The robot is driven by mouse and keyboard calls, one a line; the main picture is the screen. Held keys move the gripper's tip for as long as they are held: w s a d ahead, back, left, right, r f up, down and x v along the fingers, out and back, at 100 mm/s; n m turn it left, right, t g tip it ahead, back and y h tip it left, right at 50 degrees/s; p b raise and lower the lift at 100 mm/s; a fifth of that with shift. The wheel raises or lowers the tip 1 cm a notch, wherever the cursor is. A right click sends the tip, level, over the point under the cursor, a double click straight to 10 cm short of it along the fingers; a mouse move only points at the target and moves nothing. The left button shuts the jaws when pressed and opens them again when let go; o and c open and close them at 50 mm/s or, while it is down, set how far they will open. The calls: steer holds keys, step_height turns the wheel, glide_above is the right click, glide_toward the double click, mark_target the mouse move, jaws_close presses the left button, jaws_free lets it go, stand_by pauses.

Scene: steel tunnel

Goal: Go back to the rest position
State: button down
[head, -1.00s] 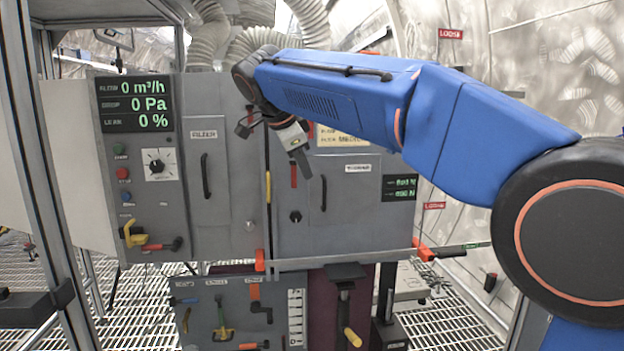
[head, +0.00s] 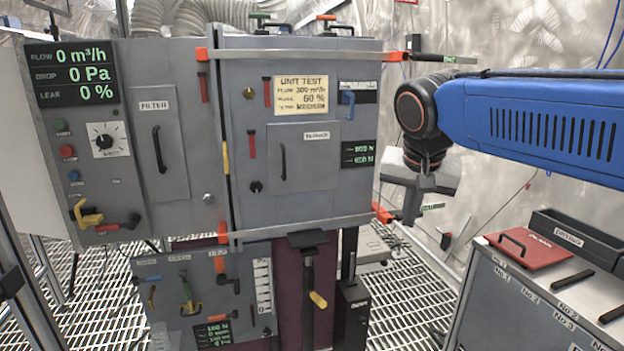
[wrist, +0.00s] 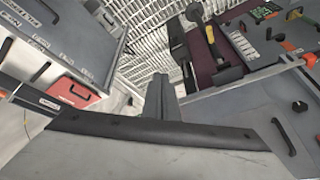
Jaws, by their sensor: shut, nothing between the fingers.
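My gripper (head: 411,208) hangs at the right of the grey filter cabinet (head: 225,200), pointing down below my blue arm. It is apart from the cabinet, in front of the tunnel wall. In the wrist view its narrow dark fingers (wrist: 160,96) are together, with nothing between them. My grey wrist housing fills the bottom of that view.
The cabinet has a display (head: 75,75), a small filter door (head: 157,150) and a lower tool panel (head: 205,295). At right a workbench (head: 540,310) carries a red case (head: 528,247) and a dark tray (head: 580,238). Grating floor lies between them.

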steer(key=s+d+f+n, duration=0.2)
steer(key=s+d+f, duration=0.2)
steer(key=s+f, duration=0.5)
steer(key=s+d+f+n+y, duration=0.1)
steer(key=s+d+f+n, duration=0.2)
steer(key=s+f, duration=0.7)
steer(key=shift+d+f, duration=0.15)
steer(key=shift+d, duration=0.85)
